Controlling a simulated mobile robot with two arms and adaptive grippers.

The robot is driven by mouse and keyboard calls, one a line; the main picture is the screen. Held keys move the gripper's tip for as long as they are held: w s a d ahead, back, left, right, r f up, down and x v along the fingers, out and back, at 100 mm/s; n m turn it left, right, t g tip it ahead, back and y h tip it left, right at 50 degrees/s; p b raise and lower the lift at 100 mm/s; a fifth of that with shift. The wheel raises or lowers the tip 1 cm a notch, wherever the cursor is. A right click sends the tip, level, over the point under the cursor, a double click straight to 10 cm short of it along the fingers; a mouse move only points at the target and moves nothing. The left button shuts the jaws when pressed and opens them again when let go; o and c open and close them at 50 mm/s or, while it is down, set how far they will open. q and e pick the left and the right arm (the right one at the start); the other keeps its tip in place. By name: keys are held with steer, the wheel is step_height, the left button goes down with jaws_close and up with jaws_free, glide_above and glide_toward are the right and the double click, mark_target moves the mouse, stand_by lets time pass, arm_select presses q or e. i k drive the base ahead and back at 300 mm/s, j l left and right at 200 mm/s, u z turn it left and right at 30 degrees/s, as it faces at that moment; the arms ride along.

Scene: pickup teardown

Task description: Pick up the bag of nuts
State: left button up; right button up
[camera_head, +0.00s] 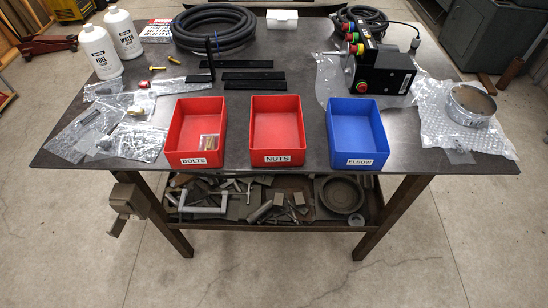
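Several clear plastic bags with small metal parts lie on the left of the table, including a front bag (137,142) and one behind it (139,104). They overlap, and I cannot tell which one holds nuts. The red bin labelled NUTS (277,158) stands at the front middle of the table and looks empty. Neither of my grippers shows in the head view.
The red BOLTS bin (186,161), with a small packet inside, and the blue ELBOW bin (360,162) flank the NUTS bin. White bottles (100,52), a black hose (215,30), black bars (253,76) and a control box (385,70) occupy the dark table (310,75).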

mark_target(457, 151)
steer(key=z, duration=1.35)
